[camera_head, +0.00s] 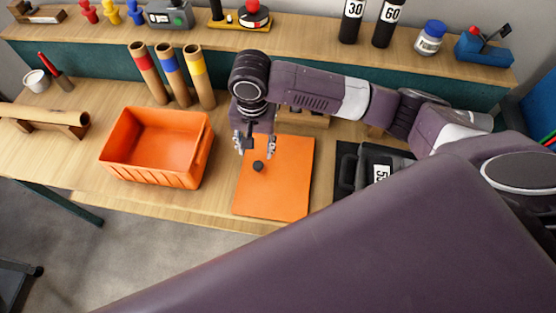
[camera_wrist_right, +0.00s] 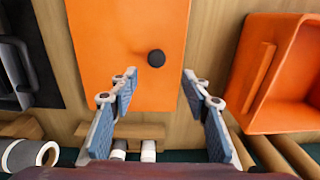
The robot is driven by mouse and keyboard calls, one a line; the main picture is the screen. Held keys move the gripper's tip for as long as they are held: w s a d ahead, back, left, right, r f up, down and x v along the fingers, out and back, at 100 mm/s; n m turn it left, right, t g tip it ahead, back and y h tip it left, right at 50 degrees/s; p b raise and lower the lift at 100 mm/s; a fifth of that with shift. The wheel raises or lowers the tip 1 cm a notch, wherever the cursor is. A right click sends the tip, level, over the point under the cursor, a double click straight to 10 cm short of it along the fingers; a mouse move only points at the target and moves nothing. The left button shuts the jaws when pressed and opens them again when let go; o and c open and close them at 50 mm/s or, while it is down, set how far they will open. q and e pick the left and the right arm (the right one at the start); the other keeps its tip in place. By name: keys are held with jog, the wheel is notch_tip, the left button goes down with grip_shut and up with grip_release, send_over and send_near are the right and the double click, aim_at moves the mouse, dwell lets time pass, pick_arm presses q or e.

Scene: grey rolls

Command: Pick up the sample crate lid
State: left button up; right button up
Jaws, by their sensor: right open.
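The sample crate lid (camera_head: 285,182) is a flat orange panel lying on the wooden bench, with a small dark round knob (camera_head: 258,166) on it. An open orange crate (camera_head: 150,170) stands to its left, apart from it. My right gripper (camera_head: 255,148) is over the far left part of the lid, near the knob, open and empty. In the right wrist view the lid (camera_wrist_right: 110,45) and knob (camera_wrist_right: 156,58) show ahead of the open fingers (camera_wrist_right: 158,78); the knob lies beyond the fingertips, roughly between their lines. My left gripper is not seen.
Three cardboard tubes with red, blue and yellow bands (camera_head: 173,75) stand behind the crate. A dark case (camera_head: 375,168) sits right of the lid. A wooden rack (camera_head: 48,120) is at the left. A raised shelf (camera_head: 300,38) with bottles runs along the back.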

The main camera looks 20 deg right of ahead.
aim_at(258, 164)
jog(key=shift+s+d+f+g, duration=0.15)
jog(key=shift+s+g, duration=0.15)
jog(key=shift+s, duration=0.4)
jog(key=shift+s+f, duration=0.15)
jog(key=shift+f, duration=0.15)
jog(key=f, duration=0.2)
jog(key=f+p, duration=0.1)
jog(key=f, duration=0.1)
jog(key=w+f, duration=0.1)
jog(key=f, duration=0.2)
jog(key=shift+a+p, duration=0.25)
jog(key=shift+p, duration=0.1)
grip_shut()
